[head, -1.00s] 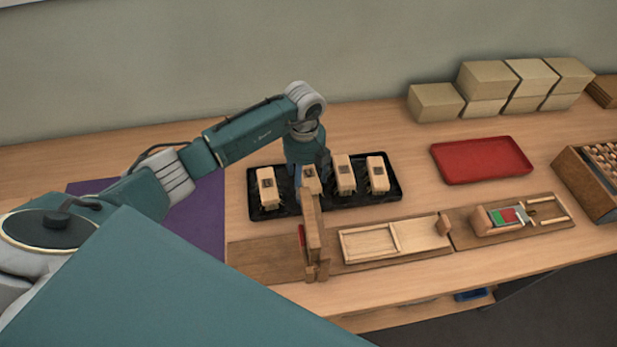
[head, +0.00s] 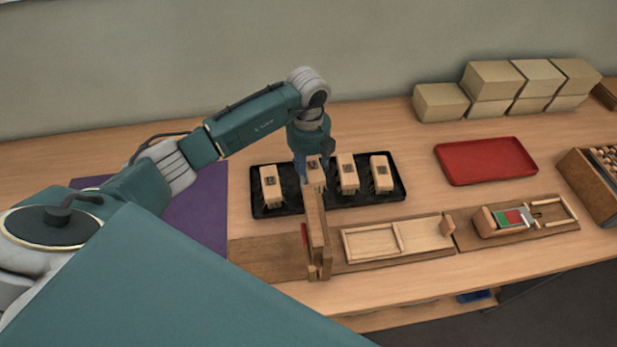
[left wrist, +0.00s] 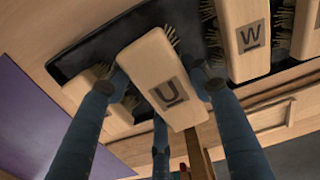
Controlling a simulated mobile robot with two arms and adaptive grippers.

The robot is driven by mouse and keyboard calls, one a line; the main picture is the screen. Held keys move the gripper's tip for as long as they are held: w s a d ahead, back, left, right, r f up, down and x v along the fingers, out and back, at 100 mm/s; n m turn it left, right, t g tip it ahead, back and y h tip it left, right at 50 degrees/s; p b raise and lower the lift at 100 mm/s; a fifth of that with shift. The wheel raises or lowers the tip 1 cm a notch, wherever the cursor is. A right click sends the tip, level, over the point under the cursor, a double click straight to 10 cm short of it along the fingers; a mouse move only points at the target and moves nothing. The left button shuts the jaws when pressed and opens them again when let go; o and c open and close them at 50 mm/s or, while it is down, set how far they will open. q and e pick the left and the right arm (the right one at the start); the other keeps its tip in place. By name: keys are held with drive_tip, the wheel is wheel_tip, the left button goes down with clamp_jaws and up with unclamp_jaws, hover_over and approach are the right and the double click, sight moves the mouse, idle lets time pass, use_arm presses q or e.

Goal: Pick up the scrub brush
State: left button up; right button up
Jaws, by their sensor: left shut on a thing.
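Several pale wooden scrub brushes with dark letter squares and bristles stand in a black tray (head: 399,188). My left gripper (head: 307,166) is over the second brush from the left (head: 314,172). In the left wrist view my left gripper (left wrist: 160,85) has its fingers along both sides of a brush marked "U" (left wrist: 158,68), shut on it. I cannot tell whether this brush is clear of the tray. Another brush, marked "W" (left wrist: 245,30), stands to its right there. The right gripper is not in view.
An upright wooden stand (head: 316,232) is just in front of the held brush. A wooden frame jig (head: 425,235) and a clamp with a coloured block (head: 508,220) lie to the right. A red tray (head: 485,160) and boxes (head: 440,101) are farther back. A purple mat (head: 205,215) lies left.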

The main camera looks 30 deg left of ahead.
sight(308, 166)
use_arm(q)
wheel_tip(308, 166, up, 16)
drive_tip(key=shift+r+b, duration=0.2)
drive_tip(key=shift+b, duration=0.7)
drive_tip(key=shift+r, duration=0.5)
